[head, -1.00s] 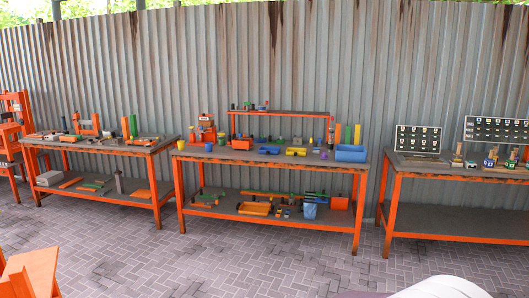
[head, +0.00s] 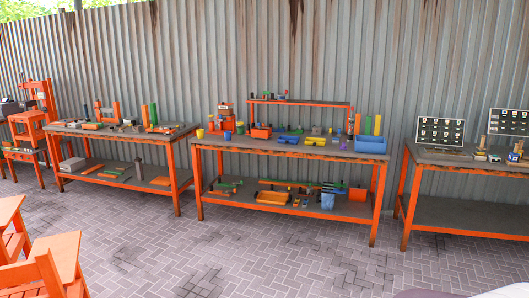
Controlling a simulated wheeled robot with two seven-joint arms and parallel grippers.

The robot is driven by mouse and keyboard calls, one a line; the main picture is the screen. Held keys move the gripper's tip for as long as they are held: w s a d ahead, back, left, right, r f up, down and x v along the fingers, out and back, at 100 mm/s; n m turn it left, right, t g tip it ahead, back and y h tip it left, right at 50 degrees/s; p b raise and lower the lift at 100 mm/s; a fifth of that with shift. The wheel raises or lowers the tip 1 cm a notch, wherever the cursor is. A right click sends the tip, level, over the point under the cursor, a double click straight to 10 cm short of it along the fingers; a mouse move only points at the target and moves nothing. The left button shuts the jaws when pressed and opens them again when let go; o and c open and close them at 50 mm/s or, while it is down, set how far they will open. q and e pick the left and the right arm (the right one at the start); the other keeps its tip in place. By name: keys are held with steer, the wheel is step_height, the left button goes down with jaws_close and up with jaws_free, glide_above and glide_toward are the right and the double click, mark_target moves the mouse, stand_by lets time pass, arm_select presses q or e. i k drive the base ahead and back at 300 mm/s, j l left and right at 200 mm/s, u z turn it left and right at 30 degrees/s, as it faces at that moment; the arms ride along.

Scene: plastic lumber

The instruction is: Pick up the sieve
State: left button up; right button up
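I cannot make out a sieve among the small items in the head view. Many small coloured objects stand on the middle workbench (head: 225,145), which has an orange frame and a grey top. They include a blue bin (head: 371,144), yellow and blue pieces and small cups, too small to tell apart. Neither of my grippers is in view.
A left workbench (head: 180,131) holds orange and green parts. A right workbench (head: 425,157) carries display boards (head: 440,132). Orange wooden furniture (head: 40,262) stands at the near left. The paved floor (head: 220,255) before the benches is clear. A corrugated wall (head: 200,60) closes the back.

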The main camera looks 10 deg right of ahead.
mark_target(266, 133)
steer(key=i, duration=3.1)
